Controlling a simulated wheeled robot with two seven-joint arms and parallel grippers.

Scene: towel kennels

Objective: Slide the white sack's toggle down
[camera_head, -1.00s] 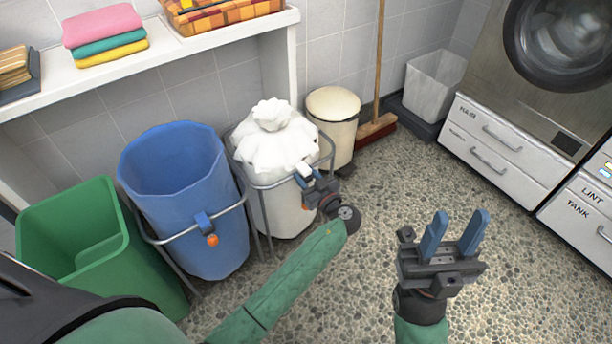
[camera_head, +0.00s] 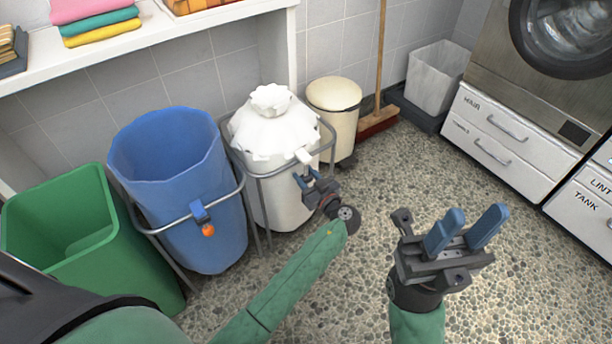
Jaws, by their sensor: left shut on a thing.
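The white sack (camera_head: 268,127) hangs in a grey wire stand, its top gathered and bunched closed. My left gripper (camera_head: 309,176) is at the sack's front right side, below the gathered top. It is shut on the sack's toggle; a small white piece (camera_head: 304,157) shows just above the fingers. The toggle itself is mostly hidden by the fingers. My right gripper (camera_head: 465,231) is open and empty above the floor to the right, its two blue fingers apart.
A blue sack (camera_head: 180,190) with an orange-ended toggle (camera_head: 207,229) stands left of the white one, then a green bin (camera_head: 70,225). A cream lidded bin (camera_head: 333,110), broom (camera_head: 379,110) and grey bin (camera_head: 436,78) stand behind. The pebbled floor at centre is clear.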

